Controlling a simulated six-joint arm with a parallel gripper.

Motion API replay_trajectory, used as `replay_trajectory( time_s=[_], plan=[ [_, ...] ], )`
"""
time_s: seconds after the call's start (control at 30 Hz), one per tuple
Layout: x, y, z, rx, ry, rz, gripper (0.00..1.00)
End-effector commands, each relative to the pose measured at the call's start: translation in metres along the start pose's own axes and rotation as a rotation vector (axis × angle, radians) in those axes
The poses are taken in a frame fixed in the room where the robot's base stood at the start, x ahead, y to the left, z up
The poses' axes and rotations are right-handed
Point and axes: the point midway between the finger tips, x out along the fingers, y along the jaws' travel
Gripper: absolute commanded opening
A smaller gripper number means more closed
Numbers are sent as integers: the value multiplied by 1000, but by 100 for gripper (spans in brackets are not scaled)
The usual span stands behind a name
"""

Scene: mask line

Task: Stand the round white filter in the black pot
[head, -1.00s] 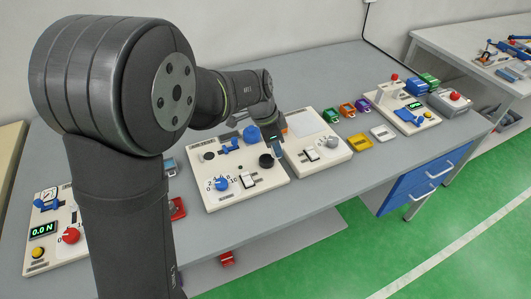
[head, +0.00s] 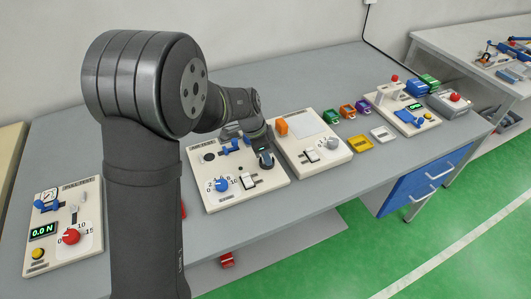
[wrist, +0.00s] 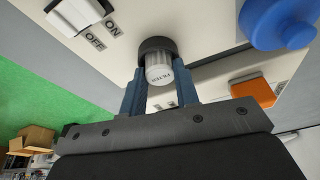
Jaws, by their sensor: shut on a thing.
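In the wrist view the round white filter (wrist: 158,72), a short cylinder marked FILTER, is between the blue fingertips of my gripper (wrist: 159,88). My gripper is shut on it. The black pot (wrist: 155,44) is right at the filter's far end, its dark rim showing above and beside the filter. The filter seems lined up with the pot's mouth; how deep it sits I cannot tell. In the head view my gripper (head: 265,158) is over the pot's place on the middle panel, and it hides the filter and most of the pot.
The middle cream panel (head: 215,200) carries a blue dial (head: 222,184) and an ON/OFF switch (head: 249,180). A big blue knob (wrist: 280,22) and an orange block (wrist: 253,92) are near my gripper. Another panel (head: 335,150) stands to the right.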

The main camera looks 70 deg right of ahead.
Motion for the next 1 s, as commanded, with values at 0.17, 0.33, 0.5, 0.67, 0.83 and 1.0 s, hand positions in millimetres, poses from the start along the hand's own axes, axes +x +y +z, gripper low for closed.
replay_trajectory(
  time_s=[0.17, 0.33, 0.5, 0.67, 0.83, 1.0],
  plan=[
    [6, 0, 2, -1, -1, 2, 7],
    [8, 1, 3, -1, -2, 3, 47],
    [4, 1, 2, 0, -3, 4, 47],
    [-23, 0, 1, -1, -1, 0, 50],
    [-63, 0, 0, -1, 0, -2, 50],
    [-96, 0, 0, -2, 1, -1, 50]
  ],
)
